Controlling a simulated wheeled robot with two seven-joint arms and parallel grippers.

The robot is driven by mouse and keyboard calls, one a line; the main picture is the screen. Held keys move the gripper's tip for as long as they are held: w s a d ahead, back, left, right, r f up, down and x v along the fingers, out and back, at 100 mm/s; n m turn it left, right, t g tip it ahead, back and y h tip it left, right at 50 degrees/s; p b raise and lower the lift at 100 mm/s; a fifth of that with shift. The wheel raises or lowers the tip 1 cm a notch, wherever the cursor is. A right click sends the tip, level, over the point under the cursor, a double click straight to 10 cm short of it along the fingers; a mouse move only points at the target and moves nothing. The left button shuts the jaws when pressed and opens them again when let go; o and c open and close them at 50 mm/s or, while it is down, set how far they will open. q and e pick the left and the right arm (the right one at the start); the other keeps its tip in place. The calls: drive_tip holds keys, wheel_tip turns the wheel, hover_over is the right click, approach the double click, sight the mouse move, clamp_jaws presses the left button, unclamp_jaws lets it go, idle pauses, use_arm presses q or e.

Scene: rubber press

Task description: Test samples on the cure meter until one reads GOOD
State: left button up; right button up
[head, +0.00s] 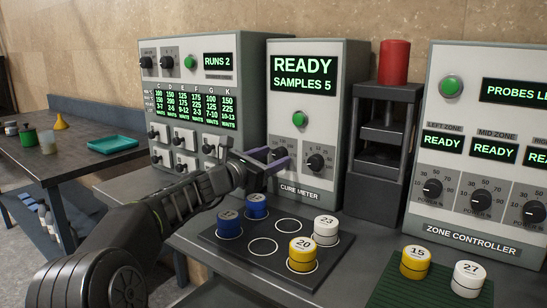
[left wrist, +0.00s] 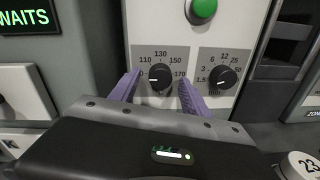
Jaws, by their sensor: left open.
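The cure meter (head: 346,75) shows READY, SAMPLES 5. It has a green button (head: 299,119) and two knobs. My left gripper (head: 268,160) is open before its left knob, the 110–170 dial (left wrist: 160,77), with a purple finger to each side; I cannot tell whether they touch it. The right knob (head: 315,161) is clear. On the dark ringed tray (head: 232,258) sit a blue sample (head: 229,223), another blue sample (head: 256,206), white sample 23 (head: 326,230) and yellow sample 20 (head: 302,254). Yellow sample 15 (head: 415,262) and white sample 27 (head: 467,279) are on the green mat (head: 395,290).
A cabinet reading RUNS 2 (head: 217,60) stands left of the meter. A press with a red cylinder (head: 394,62) and the zone controller (head: 470,228) stand to the right. A side table (head: 70,165) holds a teal tray (head: 113,144). Two tray rings are empty.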

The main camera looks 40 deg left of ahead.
use_arm(q)
drive_tip(key=shift+w, duration=0.35)
drive_tip(key=shift+c, duration=0.5)
clamp_jaws()
